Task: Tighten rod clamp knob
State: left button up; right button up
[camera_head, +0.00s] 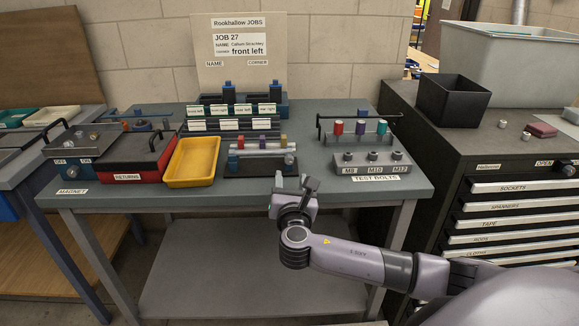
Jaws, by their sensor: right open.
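A small tube chassis (263,146) sits on the grey bench near its front middle, with pale rods across a dark base. Whether any knob is loose is too small to tell. My right gripper (306,186) is just in front of and right of the chassis, at the bench's front edge. It is open, and I see nothing in it. It appears apart from the knobs. My left gripper is not in view.
A test bolts block (371,168) stands right of the chassis, with a rack of coloured knobs (360,128) behind it. A yellow tray (192,161) and a red returns box (137,163) stand left. Labelled racks (232,125) and a job board (238,36) are behind.

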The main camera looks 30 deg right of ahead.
aim_at(289, 162)
jog(key=shift+x, duration=3.5)
jog(key=shift+c, duration=0.3)
grip_shut()
